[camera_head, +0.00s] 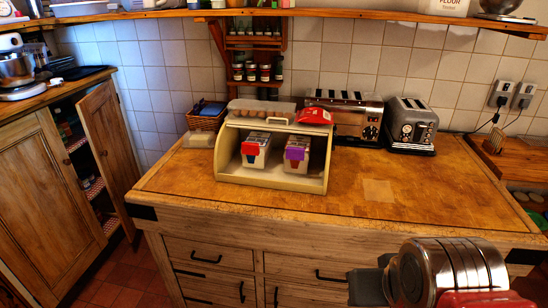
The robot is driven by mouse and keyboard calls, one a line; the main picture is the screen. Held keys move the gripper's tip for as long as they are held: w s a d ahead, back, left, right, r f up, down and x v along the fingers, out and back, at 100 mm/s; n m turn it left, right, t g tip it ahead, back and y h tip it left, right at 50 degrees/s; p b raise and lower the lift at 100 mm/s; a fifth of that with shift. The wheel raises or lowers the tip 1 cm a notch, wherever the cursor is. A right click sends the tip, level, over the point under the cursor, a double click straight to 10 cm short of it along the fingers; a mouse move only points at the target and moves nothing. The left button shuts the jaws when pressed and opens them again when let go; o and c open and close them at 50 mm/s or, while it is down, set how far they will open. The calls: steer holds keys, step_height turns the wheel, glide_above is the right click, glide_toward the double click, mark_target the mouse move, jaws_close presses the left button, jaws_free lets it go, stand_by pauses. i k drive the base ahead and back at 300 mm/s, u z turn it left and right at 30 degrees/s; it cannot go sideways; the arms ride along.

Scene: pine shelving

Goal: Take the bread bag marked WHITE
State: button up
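Two bread bags stand side by side in the open-fronted cream bread bin (228,150) on the wooden worktop. The left bag (256,157) has a red piece at its top and a dark mark low on its front. The right bag (296,165) has a purple top and a reddish-brown mark. The lettering on both is too small to read, so I cannot tell which is marked WHITE. Part of my arm shows at the lower right, well apart from the bin. I cannot make out my gripper's fingers.
An egg carton (262,109) and a red packet (316,116) lie on the bin. A steel toaster (350,116) and a smaller toaster (411,127) stand behind and to the right. The worktop's right front is mostly clear. A cabinet door (108,150) stands open at left.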

mark_target(265, 139)
steer(key=z, duration=0.4)
steer(key=k, duration=0.9)
steer(key=u, duration=0.25)
steer(key=i, duration=0.9)
steer(key=u, duration=1.4)
steer(key=i, duration=1.1)
steer(key=u, duration=0.6)
